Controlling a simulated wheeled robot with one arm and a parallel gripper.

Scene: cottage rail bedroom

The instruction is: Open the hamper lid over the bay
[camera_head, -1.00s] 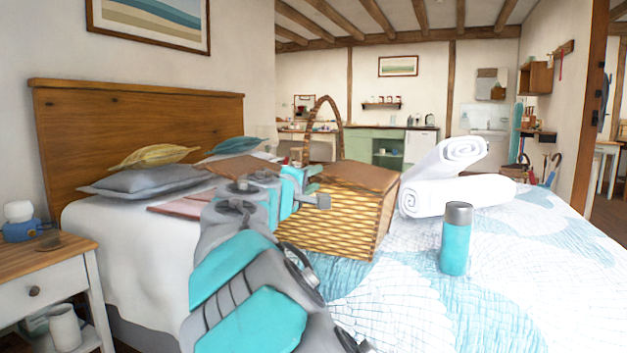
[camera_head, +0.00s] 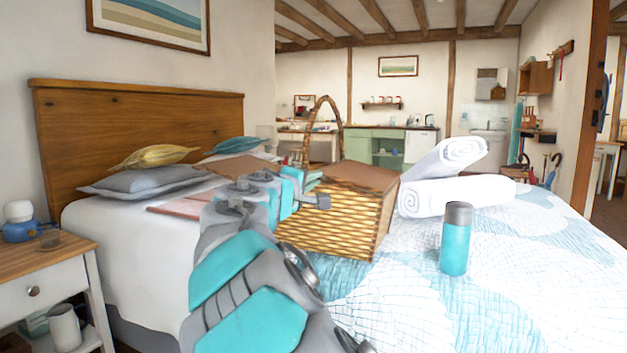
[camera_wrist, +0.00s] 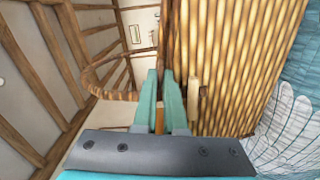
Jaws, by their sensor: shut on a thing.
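The wicker hamper (camera_head: 335,222) stands on the bed, with an arched handle (camera_head: 323,100) and brown flat lid panels. The right lid panel (camera_head: 365,177) lies over the woven body; a left brown panel (camera_head: 237,165) shows behind my arm. My gripper (camera_head: 308,182) is at the hamper's near left side, in front of the handle. In the wrist view its teal fingers (camera_wrist: 168,76) are close together against the hamper's wicker (camera_wrist: 235,60), shut on what seems to be the lid's edge; the grip itself is mostly hidden. The handle (camera_wrist: 108,90) curves to their left.
A teal bottle (camera_head: 455,240) stands on the bed right of the hamper. Rolled white towels (camera_head: 455,190) lie behind it. Pillows (camera_head: 145,183) lie at the headboard. A nightstand (camera_head: 50,270) is at the left. The bed's right front is clear.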

